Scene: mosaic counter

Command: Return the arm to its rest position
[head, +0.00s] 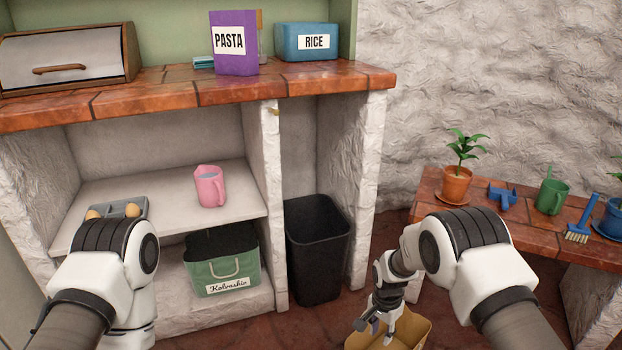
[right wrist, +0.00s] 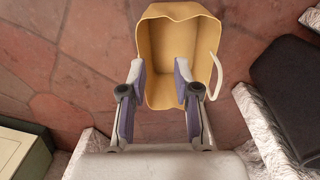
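My right gripper (head: 388,335) points down over a yellow open container (head: 418,326) on the floor. In the right wrist view the two fingers of the right gripper (right wrist: 160,75) stand apart with nothing between them. The yellow container (right wrist: 180,45) looks empty there and has a pale handle on one side. I cannot tell whether the fingertips are above its rim or inside it. Part of my left arm shows at the lower left in the head view, but its gripper is not visible.
A black bin (head: 318,245) stands left of my right arm, beside a green crate (head: 222,268). A low tiled bench (head: 430,185) on the right holds a potted plant (head: 456,185), a green watering can (head: 552,192) and a blue brush (head: 580,228). A pink mug (head: 209,188) sits on the shelf.

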